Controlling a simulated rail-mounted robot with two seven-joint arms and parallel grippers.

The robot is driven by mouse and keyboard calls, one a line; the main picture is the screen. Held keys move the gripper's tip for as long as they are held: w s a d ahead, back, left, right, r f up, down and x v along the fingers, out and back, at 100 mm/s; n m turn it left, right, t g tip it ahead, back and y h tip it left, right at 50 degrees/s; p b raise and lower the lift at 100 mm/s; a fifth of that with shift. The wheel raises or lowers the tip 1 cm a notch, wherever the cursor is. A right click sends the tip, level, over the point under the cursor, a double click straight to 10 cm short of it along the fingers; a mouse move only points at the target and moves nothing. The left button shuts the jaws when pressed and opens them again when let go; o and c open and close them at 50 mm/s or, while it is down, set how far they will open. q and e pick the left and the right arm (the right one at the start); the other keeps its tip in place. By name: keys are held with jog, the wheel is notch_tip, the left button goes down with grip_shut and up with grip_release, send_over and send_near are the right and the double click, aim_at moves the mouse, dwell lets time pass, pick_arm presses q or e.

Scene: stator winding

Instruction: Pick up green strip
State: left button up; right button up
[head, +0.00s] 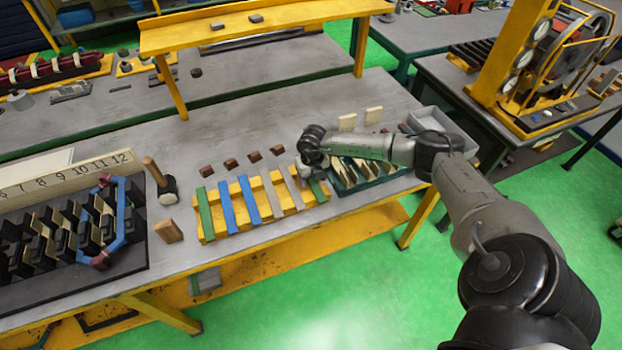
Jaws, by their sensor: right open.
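A yellow rack (233,235) on the workbench holds several strips side by side. One green strip (204,214) lies at its left end, with blue strips (228,207) to its right, then pale ones (272,197). Another green strip (318,189) shows at the rack's right end, partly hidden by my arm. My right gripper (304,178) points down over this right end, close to that green strip. It is open; the arm hides part of its fingers, and I cannot tell whether it touches the strip. My left gripper is out of view.
A dark green tray (372,184) with pale pieces stands right of the rack. Small brown blocks (230,163) lie behind it. A mallet (160,182) and the black slotted stator (70,235) are to the left. A yellow shelf (260,28) spans the back.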

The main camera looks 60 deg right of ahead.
jog(key=c, duration=1.1)
jog(key=shift+r, duration=0.15)
